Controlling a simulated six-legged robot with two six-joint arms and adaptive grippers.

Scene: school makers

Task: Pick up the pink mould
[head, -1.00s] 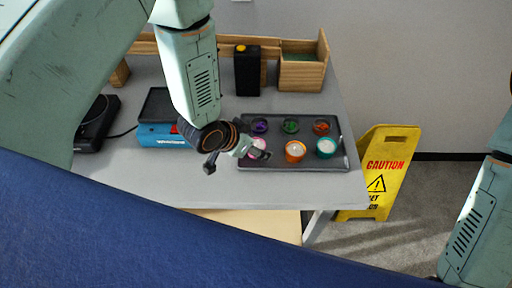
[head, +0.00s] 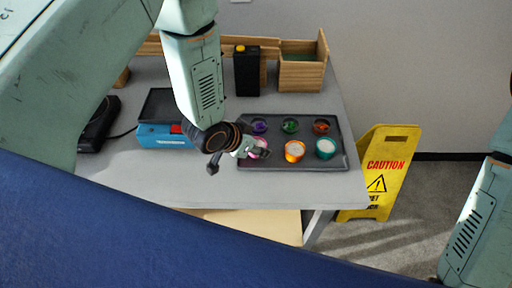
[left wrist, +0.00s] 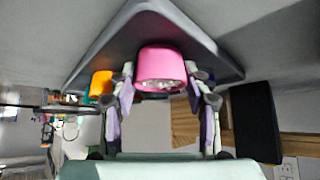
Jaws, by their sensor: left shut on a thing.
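The pink mould (left wrist: 160,66) is a round cup, large between my fingers in the left wrist view. In the head view it shows as a small pink patch (head: 261,144) at the front left of the dark tray (head: 296,165), mostly covered by my gripper. My left gripper (left wrist: 161,88) is shut on the pink mould, with one finger on each side of it. It also shows in the head view (head: 247,150). I cannot tell whether the mould touches the tray. My right gripper is out of view; only part of my right arm shows.
An orange mould (head: 295,150) and a teal mould (head: 326,148) stand right of it. Purple (head: 259,125), green (head: 290,125) and orange-red (head: 321,126) cups stand behind. A blue device (head: 163,137), black box (head: 246,72) and wooden bin (head: 302,72) are on the table.

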